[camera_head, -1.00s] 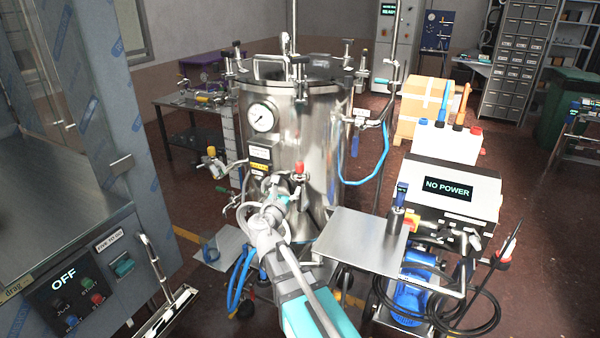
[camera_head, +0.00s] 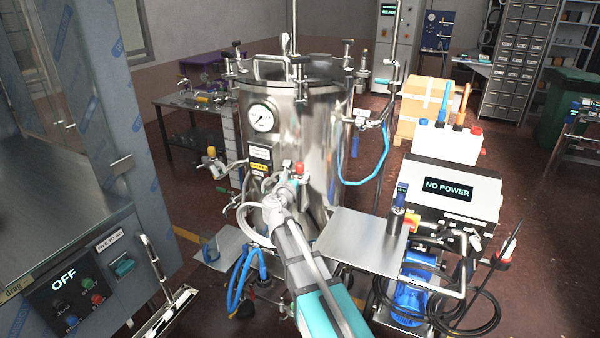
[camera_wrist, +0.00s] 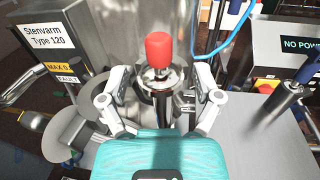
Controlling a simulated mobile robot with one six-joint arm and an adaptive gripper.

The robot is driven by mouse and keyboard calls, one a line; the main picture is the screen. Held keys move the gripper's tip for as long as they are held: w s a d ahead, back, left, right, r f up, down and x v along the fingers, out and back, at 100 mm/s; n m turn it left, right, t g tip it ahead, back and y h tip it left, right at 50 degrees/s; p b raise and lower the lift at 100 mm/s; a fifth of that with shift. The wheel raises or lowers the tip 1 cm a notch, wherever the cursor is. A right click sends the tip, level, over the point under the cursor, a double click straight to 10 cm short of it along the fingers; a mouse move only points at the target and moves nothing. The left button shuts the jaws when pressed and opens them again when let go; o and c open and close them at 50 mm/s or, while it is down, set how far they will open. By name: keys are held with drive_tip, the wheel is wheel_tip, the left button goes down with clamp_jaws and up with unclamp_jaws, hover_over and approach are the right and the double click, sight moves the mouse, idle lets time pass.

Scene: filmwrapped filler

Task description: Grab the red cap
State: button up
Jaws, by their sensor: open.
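The red cap (camera_wrist: 157,49) sits upright on a metal fitting in front of the steel tank (camera_wrist: 190,20), near the top middle of the wrist view. In the head view the red cap (camera_head: 299,168) shows small, just above the end of my arm. My gripper (camera_wrist: 160,85) is open and empty, its two fingers spread left and right below the cap in the wrist view. No finger visibly touches the cap. In the head view my gripper (camera_head: 290,190) is small against the tank, and its fingers are hard to make out.
A yellow-handled valve (camera_head: 212,158) sticks out left of the tank. A blue hose (camera_head: 372,180) hangs at the tank's right.

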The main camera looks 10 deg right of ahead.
sight(299, 168)
idle(0.3)
drive_tip(key=shift+x, duration=2.6)
drive_tip(key=shift+r, duration=0.15)
clamp_jaws()
